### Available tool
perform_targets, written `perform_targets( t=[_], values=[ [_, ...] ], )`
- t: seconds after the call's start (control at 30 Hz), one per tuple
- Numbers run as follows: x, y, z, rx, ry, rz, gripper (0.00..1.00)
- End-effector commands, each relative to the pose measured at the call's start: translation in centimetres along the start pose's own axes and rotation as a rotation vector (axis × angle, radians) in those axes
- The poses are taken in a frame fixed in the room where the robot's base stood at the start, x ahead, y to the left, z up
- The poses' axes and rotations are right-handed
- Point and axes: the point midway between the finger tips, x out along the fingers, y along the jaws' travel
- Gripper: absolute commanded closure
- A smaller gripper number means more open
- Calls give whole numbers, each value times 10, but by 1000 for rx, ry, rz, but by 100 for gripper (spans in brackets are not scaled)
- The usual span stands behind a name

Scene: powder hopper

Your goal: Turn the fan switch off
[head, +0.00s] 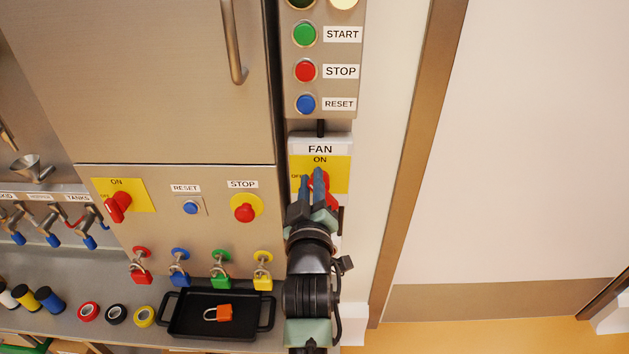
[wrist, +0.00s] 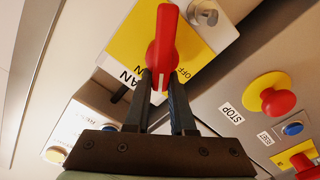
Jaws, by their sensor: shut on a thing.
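The fan switch is a red handle (wrist: 164,40) on a yellow plate (wrist: 125,38), under the FAN label (head: 320,149) in the head view. My gripper (wrist: 160,80) is shut on the handle, with one finger on each side of its white-marked end. In the wrist view that end points down, between the side with the FAN label and the OFF label (wrist: 183,72). In the head view my gripper (head: 312,178) covers most of the handle. The ON label (head: 320,160) shows above it and OFF is partly visible at its left.
START (head: 305,34), STOP (head: 305,71) and RESET (head: 306,104) buttons are above the fan box. Left is another red switch (head: 118,207) and a red stop button (head: 244,212). Several padlocks hang below, above a black tray (head: 185,325) with an orange padlock (head: 223,313). White wall is right.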

Motion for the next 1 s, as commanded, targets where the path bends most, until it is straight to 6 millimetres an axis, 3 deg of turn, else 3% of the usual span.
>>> perform_targets(
  t=[0.03, 0.6, 1.0],
  values=[
    [-1, -3, 13, -47, -28, -8, 100],
    [-2, -10, 17, -582, -30, -12, 100],
    [-2, -14, 21, -850, -30, -14, 100]
  ],
)
